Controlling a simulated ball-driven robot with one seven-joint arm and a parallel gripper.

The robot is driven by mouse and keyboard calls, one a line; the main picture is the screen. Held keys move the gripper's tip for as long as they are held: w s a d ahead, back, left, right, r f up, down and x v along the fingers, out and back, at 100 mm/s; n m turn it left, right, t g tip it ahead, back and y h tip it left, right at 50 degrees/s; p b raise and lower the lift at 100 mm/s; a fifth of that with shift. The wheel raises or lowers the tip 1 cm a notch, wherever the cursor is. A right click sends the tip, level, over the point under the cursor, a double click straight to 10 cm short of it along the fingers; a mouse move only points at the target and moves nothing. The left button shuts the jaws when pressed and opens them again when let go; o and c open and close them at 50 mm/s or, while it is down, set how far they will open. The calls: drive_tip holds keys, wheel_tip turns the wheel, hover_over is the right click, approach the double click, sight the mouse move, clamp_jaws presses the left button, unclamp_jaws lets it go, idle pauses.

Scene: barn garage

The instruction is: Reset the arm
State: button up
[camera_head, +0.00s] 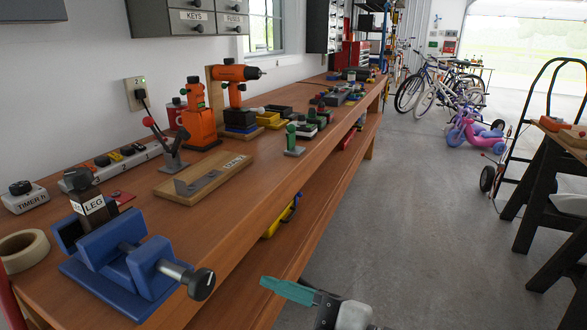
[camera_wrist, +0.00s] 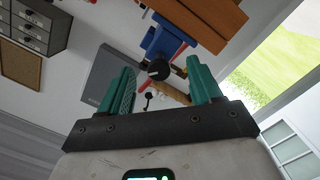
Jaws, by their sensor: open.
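My gripper (camera_head: 290,291) shows at the bottom of the head view, out over the floor beside the front edge of the workbench (camera_head: 240,228). Only one teal finger shows clearly there. In the wrist view my gripper (camera_wrist: 163,85) has its two teal fingers spread apart with nothing held between them. The wrist view is tilted, with the bench at the top and a blue vise (camera_wrist: 165,42) beyond the fingers. My gripper touches nothing that I can see.
A blue vise (camera_head: 130,262) sits at the near bench end, its handle jutting toward the front edge. A tape roll (camera_head: 24,250), a wooden board (camera_head: 206,178) and orange drills (camera_head: 236,73) are on the bench. A black sawhorse (camera_head: 533,195) stands right. The floor (camera_head: 420,220) between is clear.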

drive_tip(key=d+f+m+h, duration=0.3)
drive_tip(key=d+f+m, duration=0.1)
drive_tip(key=f, duration=0.3)
drive_tip(key=d+f+m+h, duration=0.3)
drive_tip(key=d+f+m, duration=0.15)
drive_tip(key=f, duration=0.35)
drive_tip(key=s+d+f+m+g+h, duration=0.3)
drive_tip(key=s+d+f+m+h, duration=0.45)
drive_tip(key=d+f, duration=0.65)
drive_tip(key=s+d+f+m+g+h, duration=0.1)
drive_tip(key=s+d+f+m+g, duration=0.1)
drive_tip(key=s+d+f+m, duration=0.3)
drive_tip(key=s+d+f+m+g+h, duration=0.1)
drive_tip(key=s+d+g, duration=0.15)
drive_tip(key=s, duration=0.45)
wheel_tip(320, 180, up, 14)
drive_tip(key=p, duration=1.3)
drive_tip(key=shift+s+d+t+p, duration=0.25)
drive_tip(key=shift+s+t+p, duration=0.05)
drive_tip(key=shift+t+p, duration=0.15)
